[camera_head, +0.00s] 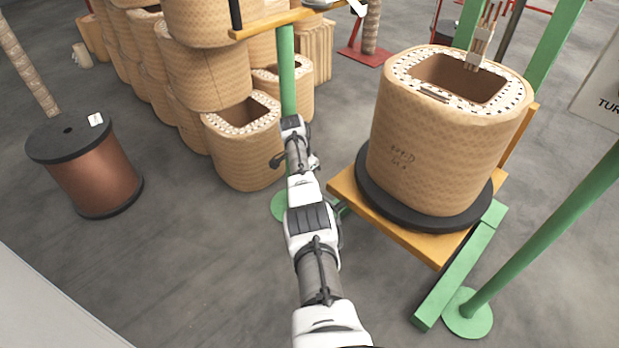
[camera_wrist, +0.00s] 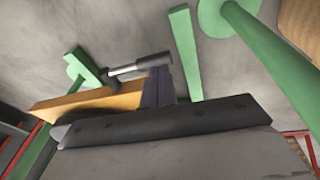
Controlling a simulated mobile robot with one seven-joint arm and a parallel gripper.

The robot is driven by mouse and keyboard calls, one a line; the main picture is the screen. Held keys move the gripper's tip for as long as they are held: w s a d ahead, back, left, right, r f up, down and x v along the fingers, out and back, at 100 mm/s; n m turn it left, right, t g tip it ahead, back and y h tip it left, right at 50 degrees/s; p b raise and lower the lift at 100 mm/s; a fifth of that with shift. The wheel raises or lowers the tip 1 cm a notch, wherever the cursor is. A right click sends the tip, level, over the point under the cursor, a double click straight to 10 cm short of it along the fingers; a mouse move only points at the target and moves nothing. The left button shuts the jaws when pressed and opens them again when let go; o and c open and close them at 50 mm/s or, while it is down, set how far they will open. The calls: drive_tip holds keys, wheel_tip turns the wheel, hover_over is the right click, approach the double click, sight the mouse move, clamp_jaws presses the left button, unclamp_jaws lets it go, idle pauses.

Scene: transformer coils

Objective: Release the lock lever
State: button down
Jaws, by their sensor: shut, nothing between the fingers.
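In the wrist view a lever (camera_wrist: 138,66) with a grey metal, rod-like grip and a dark end sits beside a green frame part (camera_wrist: 84,68) and an orange board (camera_wrist: 90,103). My gripper (camera_wrist: 160,84) is shut and empty. Its dark fingers appear just below the right end of the lever's grip; I cannot tell whether they touch it. In the head view my arm reaches to the left side of the coil stand. There the lever and the gripper's fingertips cannot be made out.
A large wrapped coil (camera_head: 440,140) stands on a black round plate (camera_head: 415,207) on the orange platform (camera_head: 430,247). A green post (camera_head: 540,235) rises at the right. Stacked coils (camera_head: 243,150) stand behind my arm. A copper spool (camera_head: 92,172) is at the left, with bare floor around it.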

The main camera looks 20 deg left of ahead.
drive_tip(key=a+r, duration=0.5)
drive_tip(key=r, duration=0.5)
drive_tip(key=shift+b, duration=0.4)
